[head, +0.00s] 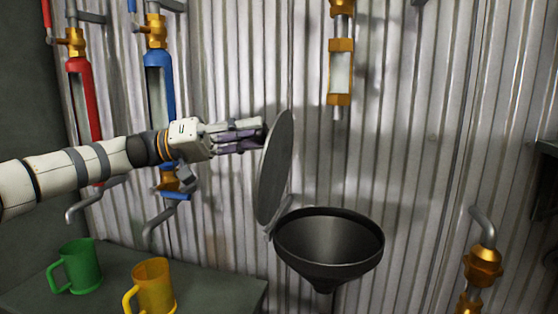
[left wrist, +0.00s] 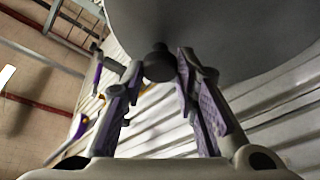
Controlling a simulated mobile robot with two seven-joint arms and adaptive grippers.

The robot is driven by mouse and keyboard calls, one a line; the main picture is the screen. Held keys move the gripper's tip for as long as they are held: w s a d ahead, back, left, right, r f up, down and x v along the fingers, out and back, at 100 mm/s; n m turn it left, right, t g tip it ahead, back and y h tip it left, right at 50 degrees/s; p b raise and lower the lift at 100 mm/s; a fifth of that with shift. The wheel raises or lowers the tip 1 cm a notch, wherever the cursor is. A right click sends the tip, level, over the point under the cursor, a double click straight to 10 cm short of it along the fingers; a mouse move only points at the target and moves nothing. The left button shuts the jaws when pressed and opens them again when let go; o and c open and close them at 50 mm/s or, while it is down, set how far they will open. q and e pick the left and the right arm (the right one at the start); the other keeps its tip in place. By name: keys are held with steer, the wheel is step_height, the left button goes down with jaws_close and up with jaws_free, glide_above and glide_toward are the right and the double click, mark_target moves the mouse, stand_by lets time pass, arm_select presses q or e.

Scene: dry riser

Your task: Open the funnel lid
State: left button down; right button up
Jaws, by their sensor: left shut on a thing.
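The round grey funnel lid (head: 277,165) stands nearly upright at the left rim of the black funnel (head: 330,247), whose mouth is uncovered. My left gripper (head: 258,135) reaches in from the left to the lid's outer face. In the left wrist view, the fingers of my left gripper (left wrist: 157,72) are shut on the dark round knob (left wrist: 158,62) of the lid (left wrist: 225,30). My right gripper is in neither view.
A green mug (head: 80,267) and a yellow mug (head: 152,287) stand on a dark table (head: 220,286) left of the funnel. Red (head: 84,100) and blue (head: 159,85) pipes and a brass sight-glass fitting (head: 340,72) run along the corrugated wall. A brass valve (head: 482,265) is at the right.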

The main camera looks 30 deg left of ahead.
arm_select(q)
steer(key=shift+s+a+f+n+t+h+b, duration=0.25)
steer(key=shift+a+f+t+h+b, duration=0.15)
steer(key=shift+a+b, duration=0.6)
steer(key=shift+s+a+f+n+t+h+b, duration=0.25)
steer(key=shift+a+t+h+b, duration=0.35)
steer(key=shift+b, duration=0.65)
steer(key=shift+s+a+f+n+t+h+b, duration=0.25)
steer(key=shift+a+f+t+b, duration=0.1)
steer(key=shift+a+b, duration=0.75)
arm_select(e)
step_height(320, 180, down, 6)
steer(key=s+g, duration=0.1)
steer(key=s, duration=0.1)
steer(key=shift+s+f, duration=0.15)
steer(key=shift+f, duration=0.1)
arm_select(q)
steer(key=shift+d, duration=0.1)
steer(key=c, duration=1.3)
jaws_free()
steer(key=v, duration=1.2)
